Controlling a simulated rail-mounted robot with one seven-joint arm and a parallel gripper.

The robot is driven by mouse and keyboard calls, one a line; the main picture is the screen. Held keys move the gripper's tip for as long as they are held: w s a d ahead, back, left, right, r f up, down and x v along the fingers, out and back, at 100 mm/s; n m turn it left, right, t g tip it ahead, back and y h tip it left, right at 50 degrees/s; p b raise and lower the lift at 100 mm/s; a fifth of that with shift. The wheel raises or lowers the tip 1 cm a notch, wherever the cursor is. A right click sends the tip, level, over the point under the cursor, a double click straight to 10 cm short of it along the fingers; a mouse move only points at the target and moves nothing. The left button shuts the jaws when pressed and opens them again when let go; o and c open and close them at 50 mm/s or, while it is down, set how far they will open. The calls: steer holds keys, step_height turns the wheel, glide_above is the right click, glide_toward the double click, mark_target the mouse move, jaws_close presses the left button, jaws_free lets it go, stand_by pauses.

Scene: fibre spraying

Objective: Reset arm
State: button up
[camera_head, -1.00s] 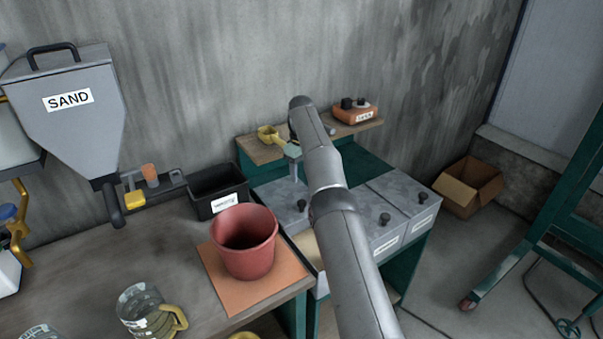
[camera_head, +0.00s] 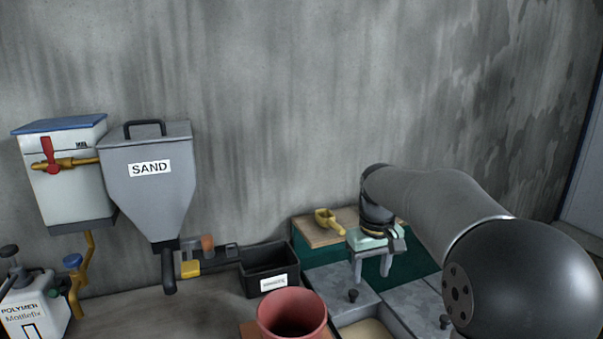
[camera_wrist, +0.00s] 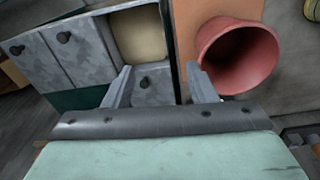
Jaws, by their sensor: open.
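My gripper (camera_head: 371,278) hangs below the end of my arm, over the grey bins to the right of the red bucket. Its fingers point down and are apart, with nothing between them. In the wrist view my gripper (camera_wrist: 159,72) shows two spread fingers, with an open bin of pale material (camera_wrist: 138,35) and grey lids beyond them. The red bucket (camera_head: 292,312) stands on the bench at the bottom of the head view, cut off by the frame. In the wrist view the bucket (camera_wrist: 238,55) lies right of the fingers and looks empty.
The grey SAND hopper (camera_head: 150,190) and a white tank (camera_head: 66,180) are on the wall at left. A black box (camera_head: 268,270) stands beside the bucket. A yellow scoop (camera_head: 329,221) lies on a wooden shelf (camera_head: 312,235) close behind my gripper.

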steer(key=s+f+m, duration=0.1)
steer(key=s+f, duration=0.3)
steer(key=s, duration=1)
steer(key=s+f+m, duration=0.2)
steer(key=s+f, duration=0.3)
steer(key=s, duration=0.9)
steer(key=shift+s, duration=0.25)
steer(key=shift+b, duration=0.35)
step_height(320, 180, down, 6)
steer(key=b, duration=0.4)
steer(key=shift+a+r+b, duration=0.15)
steer(key=shift+b, duration=0.2)
